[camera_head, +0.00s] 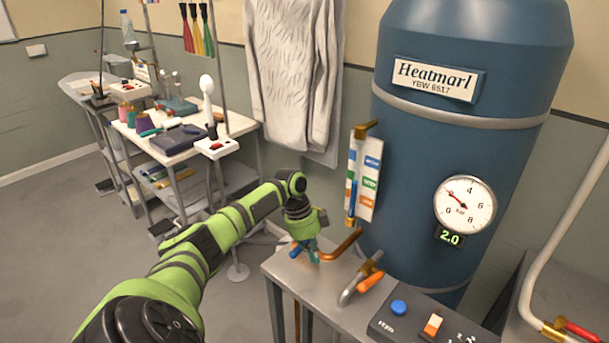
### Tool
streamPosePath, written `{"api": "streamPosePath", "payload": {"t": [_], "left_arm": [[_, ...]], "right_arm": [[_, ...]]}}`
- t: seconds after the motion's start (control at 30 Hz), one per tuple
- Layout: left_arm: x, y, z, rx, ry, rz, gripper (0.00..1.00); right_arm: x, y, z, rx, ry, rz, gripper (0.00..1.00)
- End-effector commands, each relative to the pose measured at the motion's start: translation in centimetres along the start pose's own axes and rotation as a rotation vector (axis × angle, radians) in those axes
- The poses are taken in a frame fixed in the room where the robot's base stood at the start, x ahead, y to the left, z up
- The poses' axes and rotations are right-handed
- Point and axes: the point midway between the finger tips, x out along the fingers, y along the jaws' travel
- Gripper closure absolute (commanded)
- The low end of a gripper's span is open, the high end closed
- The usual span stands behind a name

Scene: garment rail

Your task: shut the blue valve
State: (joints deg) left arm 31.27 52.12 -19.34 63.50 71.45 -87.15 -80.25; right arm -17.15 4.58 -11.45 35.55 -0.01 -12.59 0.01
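My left arm reaches in from the lower left, and its gripper (306,249) points down at the left end of a copper pipe (343,244) above the grey bench. A small blue piece (295,251), which looks like the blue valve's handle, shows at the left side of the fingertips. The gripper hides most of the valve. I cannot tell whether the fingers touch the handle or are closed on it. My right gripper is not in view.
An orange-handled valve (370,281) on a bent pipe stands close to the right of the gripper. The blue tank (440,170) with a dial rises behind. A control panel (425,325) lies at the bench front. A red-handled valve (582,330) is far right.

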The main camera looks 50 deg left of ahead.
Motion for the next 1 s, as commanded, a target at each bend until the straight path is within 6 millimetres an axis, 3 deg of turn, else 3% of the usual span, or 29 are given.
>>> {"api": "streamPosePath", "payload": {"t": [0.03,0.2,0.5,1.0], "left_arm": [[0.2,0.1,-1.5,0.004,0.004,0.004,1.00],[-3.5,-0.3,-0.8,-0.001,-0.002,-0.007,1.00],[-8.6,-0.5,-0.9,-0.001,0.000,-0.004,1.00],[-9.5,-0.4,-1.0,-0.001,0.000,0.000,1.00]], "right_arm": [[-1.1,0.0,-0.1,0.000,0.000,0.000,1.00],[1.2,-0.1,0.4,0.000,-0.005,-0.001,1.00],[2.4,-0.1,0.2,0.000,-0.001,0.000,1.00],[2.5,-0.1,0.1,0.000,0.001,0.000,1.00]]}}
